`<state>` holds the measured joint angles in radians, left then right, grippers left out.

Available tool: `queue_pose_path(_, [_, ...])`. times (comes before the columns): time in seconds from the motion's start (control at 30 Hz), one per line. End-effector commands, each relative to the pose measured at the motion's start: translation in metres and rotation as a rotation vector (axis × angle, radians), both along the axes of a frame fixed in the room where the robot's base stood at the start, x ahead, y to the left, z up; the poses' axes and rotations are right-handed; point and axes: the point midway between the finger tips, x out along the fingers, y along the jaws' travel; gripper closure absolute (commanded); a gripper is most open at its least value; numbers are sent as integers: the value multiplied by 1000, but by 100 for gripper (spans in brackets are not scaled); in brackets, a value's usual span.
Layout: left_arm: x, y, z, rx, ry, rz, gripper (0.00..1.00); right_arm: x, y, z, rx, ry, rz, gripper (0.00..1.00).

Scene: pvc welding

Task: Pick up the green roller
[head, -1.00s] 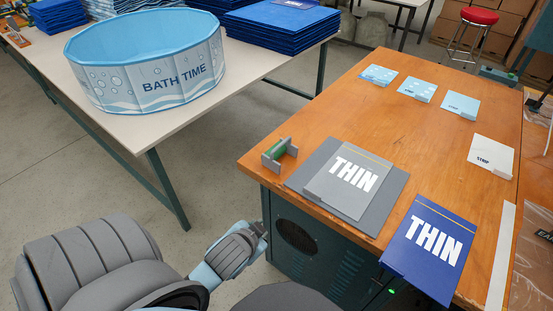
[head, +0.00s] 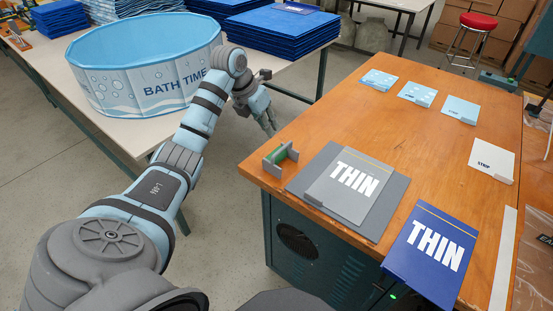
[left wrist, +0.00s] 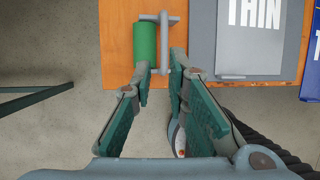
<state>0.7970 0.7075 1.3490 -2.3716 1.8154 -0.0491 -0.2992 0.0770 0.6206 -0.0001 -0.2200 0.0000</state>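The green roller (head: 278,155) sits in a small grey bracket (head: 288,151) at the near left corner of the wooden table. In the left wrist view the green roller (left wrist: 146,42) lies at the top, left of the grey bracket's bar (left wrist: 165,50). My left gripper (head: 271,131) hangs beyond the table's left edge, a little behind the roller and apart from it. In the left wrist view my left gripper (left wrist: 160,72) is open and empty, its two fingertips just below the roller and bracket in the picture. My right gripper is not in view.
A grey pad (head: 390,205) with a THIN sheet (head: 345,180) lies right of the roller. A blue THIN sheet (head: 430,250) overhangs the near edge. A BATH TIME tub (head: 150,75) stands on the white table behind my left arm. The wooden table's middle is clear.

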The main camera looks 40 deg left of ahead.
Motion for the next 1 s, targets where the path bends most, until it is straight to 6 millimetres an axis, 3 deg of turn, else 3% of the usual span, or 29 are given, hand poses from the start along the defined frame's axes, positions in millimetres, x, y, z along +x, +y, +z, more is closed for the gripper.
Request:
queue_pose_path(0.1, [13,-6,-34,-6,3,-3,85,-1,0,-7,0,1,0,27])
queue_pose_path(0.2, [22,-9,-55,-5,0,-4,85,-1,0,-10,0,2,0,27])
queue_pose_path(0.6, [50,-18,-111,-5,-2,-5,85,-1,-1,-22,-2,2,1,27])
queue_pose_path(0.8, [51,-18,-112,-3,-4,-5,85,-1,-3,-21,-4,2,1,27])
queue_pose_path(0.9, [51,-18,-112,-3,-4,-5,98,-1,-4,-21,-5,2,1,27])
queue_pose_path(1.0, [51,-18,-112,-3,-4,-5,100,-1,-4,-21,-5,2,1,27])
